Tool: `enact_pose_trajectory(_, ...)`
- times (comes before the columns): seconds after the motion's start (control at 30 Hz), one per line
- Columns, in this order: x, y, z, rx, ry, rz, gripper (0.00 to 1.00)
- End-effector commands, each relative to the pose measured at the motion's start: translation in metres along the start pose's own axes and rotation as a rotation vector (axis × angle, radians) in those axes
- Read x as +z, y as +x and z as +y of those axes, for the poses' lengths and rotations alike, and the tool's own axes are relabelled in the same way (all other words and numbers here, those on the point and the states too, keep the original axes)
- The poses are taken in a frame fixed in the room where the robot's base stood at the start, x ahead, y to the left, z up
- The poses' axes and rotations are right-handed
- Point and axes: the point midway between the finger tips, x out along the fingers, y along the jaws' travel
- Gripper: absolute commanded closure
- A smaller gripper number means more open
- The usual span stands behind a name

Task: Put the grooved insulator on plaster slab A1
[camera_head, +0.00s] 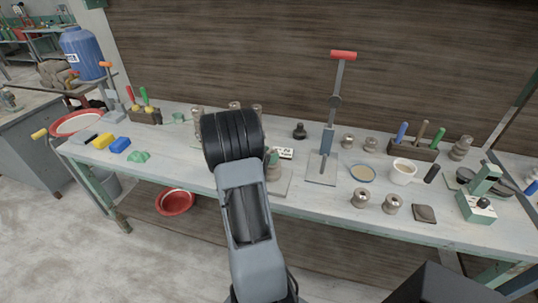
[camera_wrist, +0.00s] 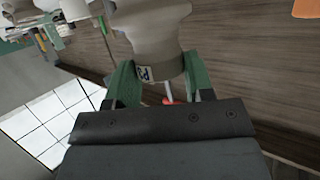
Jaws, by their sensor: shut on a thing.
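My gripper (camera_wrist: 161,66) has green fingers and is shut on a grey-beige flared, ridged piece (camera_wrist: 152,32) in the wrist view; this looks like the grooved insulator. In the head view my black wrist hides most of the gripper. A green finger (camera_head: 273,158) shows at its right edge, with a beige piece (camera_head: 273,172) just below it. A pale flat slab (camera_head: 280,188) lies on the bench there, partly hidden by my arm. I cannot tell whether the piece touches it, or whether it is slab A1. A small white card (camera_head: 285,153) stands behind; its lettering is unreadable.
A press with a red handle (camera_head: 343,55) stands right of my gripper. Several similar grey-beige pieces stand on the bench, including one in front (camera_head: 361,198). A white cup (camera_head: 403,171), a tool block (camera_head: 413,149) and a green device (camera_head: 481,192) are farther right. Bare bench (camera_head: 330,202) lies front centre.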

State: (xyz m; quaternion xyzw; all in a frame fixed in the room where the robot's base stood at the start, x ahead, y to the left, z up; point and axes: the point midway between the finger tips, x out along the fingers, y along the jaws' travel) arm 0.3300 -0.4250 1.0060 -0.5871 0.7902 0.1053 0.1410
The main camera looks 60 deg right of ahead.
Motion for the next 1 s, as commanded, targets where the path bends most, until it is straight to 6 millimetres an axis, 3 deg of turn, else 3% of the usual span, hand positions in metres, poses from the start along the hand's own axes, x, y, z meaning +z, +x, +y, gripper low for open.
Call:
enact_pose_trajectory(0.13,0.002,0.001,0.0,-0.001,0.002,0.003,1.0)
enact_pose_trajectory(0.17,0.002,0.001,0.0,0.0,0.0,0.0,0.49)
enact_pose_trajectory(0.4,0.001,0.001,0.0,0.0,0.0,0.0,0.27)
enact_pose_trajectory(0.77,-0.004,-0.001,0.0,0.0,0.0,-0.001,0.27)
enact_pose_trajectory(1.0,0.001,-0.043,-0.002,-0.007,0.002,0.001,0.27)
